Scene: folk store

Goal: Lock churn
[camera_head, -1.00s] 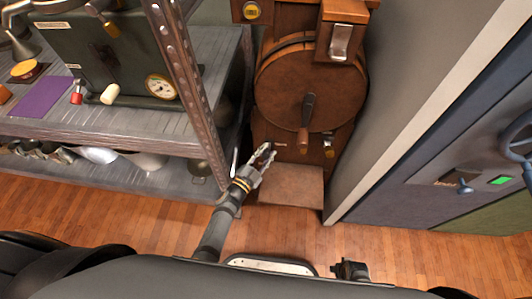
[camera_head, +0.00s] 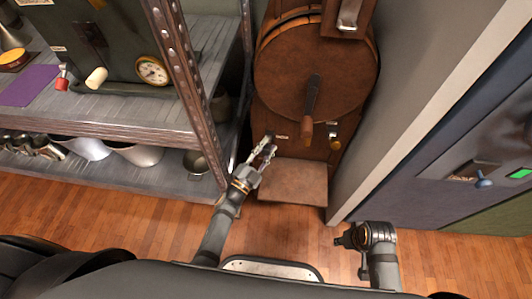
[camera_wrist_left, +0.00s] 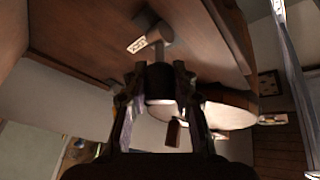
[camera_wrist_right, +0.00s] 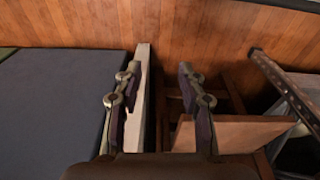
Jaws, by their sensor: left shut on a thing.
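The wooden churn (camera_head: 316,80) stands at the back centre, with a round drum and a crank handle (camera_head: 310,110) on its front. Below the drum, its base has a small labelled plate (camera_head: 281,137) at left and a brass-coloured knob (camera_head: 333,141) at right. My left gripper (camera_head: 268,148) is at the base's left side. In the left wrist view its fingers (camera_wrist_left: 162,90) are shut on a dark-ended knob (camera_wrist_left: 160,84) on a pale stem beside a label (camera_wrist_left: 138,46). My right gripper (camera_head: 343,238) is low at right, apart from the churn; its fingers (camera_wrist_right: 160,90) are spread and empty.
A wooden step (camera_head: 293,180) juts out below the churn. A metal shelf (camera_head: 110,125) with pots stands close at left. A grey wall panel and a dark cabinet (camera_head: 450,150) with a green light are at right. The wood floor (camera_head: 100,225) in front is clear.

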